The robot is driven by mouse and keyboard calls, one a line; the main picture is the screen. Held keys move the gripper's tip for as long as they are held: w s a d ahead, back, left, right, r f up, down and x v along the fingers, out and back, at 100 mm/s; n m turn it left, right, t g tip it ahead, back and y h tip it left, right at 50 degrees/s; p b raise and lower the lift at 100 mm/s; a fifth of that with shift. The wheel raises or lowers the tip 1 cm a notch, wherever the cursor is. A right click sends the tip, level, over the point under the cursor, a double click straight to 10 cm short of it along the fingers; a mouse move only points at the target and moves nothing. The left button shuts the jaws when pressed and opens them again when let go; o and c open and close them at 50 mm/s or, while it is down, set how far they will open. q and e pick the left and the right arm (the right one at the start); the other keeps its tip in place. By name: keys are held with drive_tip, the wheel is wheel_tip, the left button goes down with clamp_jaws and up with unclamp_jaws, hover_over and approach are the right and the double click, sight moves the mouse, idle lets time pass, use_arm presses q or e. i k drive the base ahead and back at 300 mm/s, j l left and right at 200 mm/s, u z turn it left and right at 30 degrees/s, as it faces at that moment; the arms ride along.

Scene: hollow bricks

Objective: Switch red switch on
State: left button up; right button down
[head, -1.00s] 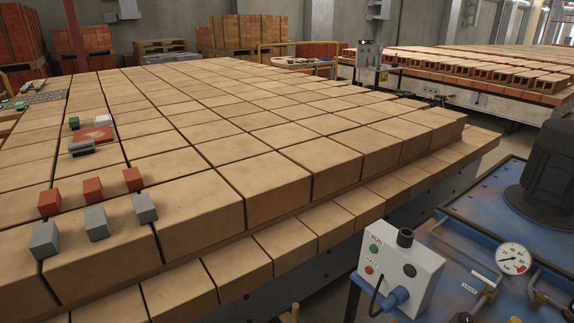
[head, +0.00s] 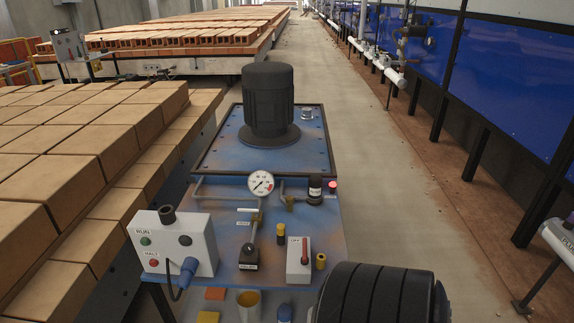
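A small white box with a red lever switch (head: 305,250) stands on the front part of the blue machine, right of centre in the head view. The red lever stands roughly upright on the box. The small label beside it is too small to read with certainty. Neither my left nor my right gripper shows in the view.
A grey control box (head: 172,245) marked RUN and HALT, with a blue plug, stands at left. Behind are a pressure gauge (head: 260,183), a red lamp (head: 333,184) and a black motor (head: 269,100). A dark ribbed cylinder (head: 375,294) fills the lower right. Floor (head: 400,190) lies clear beyond.

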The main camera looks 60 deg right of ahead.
sight(304, 260)
drive_tip(key=z, duration=2.15)
drive_tip(key=k+j+u, duration=0.1)
drive_tip(key=j, duration=0.25)
drive_tip(key=k+j+u, duration=0.1)
drive_tip(key=j, duration=0.25)
drive_tip(key=k+j+u, duration=0.1)
drive_tip(key=j, duration=0.3)
drive_tip(key=k+j, duration=0.2)
drive_tip(key=j, duration=0.2)
drive_tip(key=l+u, duration=0.05)
